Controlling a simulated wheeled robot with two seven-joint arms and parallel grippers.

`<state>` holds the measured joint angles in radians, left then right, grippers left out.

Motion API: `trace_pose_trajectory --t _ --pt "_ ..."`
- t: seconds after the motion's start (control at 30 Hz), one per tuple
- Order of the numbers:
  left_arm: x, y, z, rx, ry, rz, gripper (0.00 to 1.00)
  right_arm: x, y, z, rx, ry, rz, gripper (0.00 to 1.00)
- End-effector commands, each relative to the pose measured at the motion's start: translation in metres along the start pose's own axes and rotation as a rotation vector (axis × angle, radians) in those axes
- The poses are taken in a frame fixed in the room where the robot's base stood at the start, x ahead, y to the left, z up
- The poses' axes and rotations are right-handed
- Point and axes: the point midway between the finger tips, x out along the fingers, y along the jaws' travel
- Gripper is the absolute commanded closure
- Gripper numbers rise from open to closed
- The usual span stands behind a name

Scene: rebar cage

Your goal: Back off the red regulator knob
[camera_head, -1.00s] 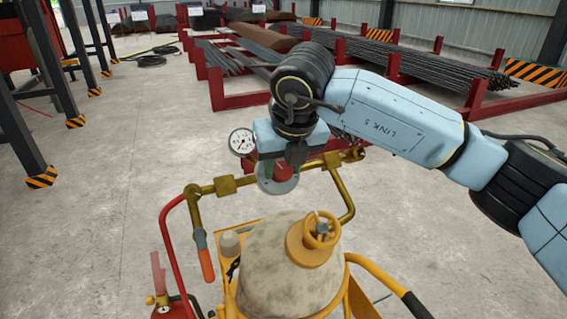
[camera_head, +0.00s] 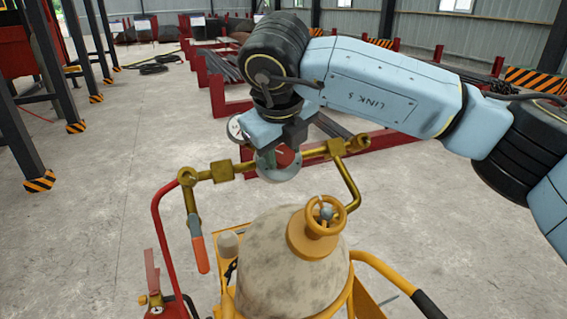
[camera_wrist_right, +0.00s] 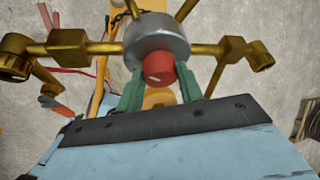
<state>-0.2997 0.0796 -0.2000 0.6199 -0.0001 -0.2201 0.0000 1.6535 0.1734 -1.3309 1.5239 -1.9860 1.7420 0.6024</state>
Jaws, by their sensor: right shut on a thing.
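The red regulator knob (camera_wrist_right: 159,69) is a short red cylinder on the front of the round grey regulator body (camera_wrist_right: 158,34) in the right wrist view. My right gripper (camera_wrist_right: 160,88) has its green fingers on both sides of the knob and is shut on it. In the head view the red knob (camera_head: 286,157) shows only partly behind my right gripper (camera_head: 279,156), with the regulator body's grey rim (camera_head: 278,174) below. Brass pipes (camera_head: 220,171) run out from both sides of the regulator. My left gripper is not in view.
A pale gas cylinder with a yellow valve handwheel (camera_head: 326,216) stands close below the regulator in a yellow cart (camera_head: 385,268).

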Motion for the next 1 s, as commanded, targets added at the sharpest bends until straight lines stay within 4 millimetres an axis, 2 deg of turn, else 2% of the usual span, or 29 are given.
trace_pose_trajectory --t 0.03,0.2,1.0 --pt "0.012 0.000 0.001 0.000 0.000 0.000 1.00 0.003 0.002 -0.001 -0.039 -0.008 -0.026 0.86" --pt "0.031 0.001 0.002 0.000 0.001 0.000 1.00 0.003 0.003 -0.001 -0.181 -0.016 -0.101 0.86" --pt "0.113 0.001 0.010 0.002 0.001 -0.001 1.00 0.004 0.009 -0.005 -0.824 -0.052 -0.433 0.86"
